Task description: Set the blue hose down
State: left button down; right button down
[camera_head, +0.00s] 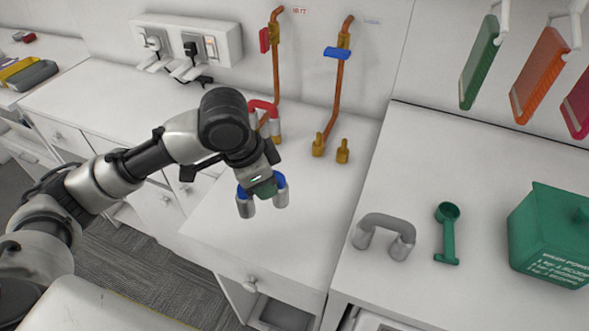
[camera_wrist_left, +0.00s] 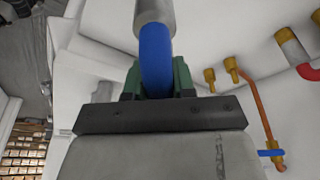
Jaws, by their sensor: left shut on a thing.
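The blue hose (camera_head: 281,181) is a short curved piece with grey cylindrical ends. My left gripper (camera_head: 262,187) is shut on its middle and holds it, grey ends pointing down, over the white counter. In the left wrist view the blue hose (camera_wrist_left: 155,62) rises from between the green fingertips of my left gripper (camera_wrist_left: 157,82), with one grey end at the top edge. I cannot tell its exact height above the counter. My right gripper is not in view.
A red hose (camera_head: 264,105) joins a brass fitting behind the wrist. Bare brass fittings (camera_head: 342,151) stand beside the copper pipe with a blue valve handle (camera_head: 338,53).

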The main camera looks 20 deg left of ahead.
pick_arm(q)
jog(key=m, duration=0.2)
jog(key=s+m+g, duration=0.1)
jog(key=r+m, duration=0.1)
jog(key=m, duration=0.1)
jog(key=shift+s+a+r+m+h, duration=0.1)
jog(key=shift+s+a+m+h, duration=0.1)
jog(key=shift+m+h, duration=0.15)
jog(key=s+m+g, duration=0.1)
jog(key=m, duration=0.2)
jog(key=p, duration=0.2)
send_over(235, 208)
notch_tip(235, 208, down, 6)
notch_tip(235, 208, down, 3)
jog(key=shift+f+p, duration=0.2)
jog(key=shift+p, duration=0.1)
jog(key=shift+f, duration=0.4)
jog(key=shift+f, duration=0.1)
jog(key=c, duration=0.9)
grip_release()
jog(key=shift+c, duration=0.2)
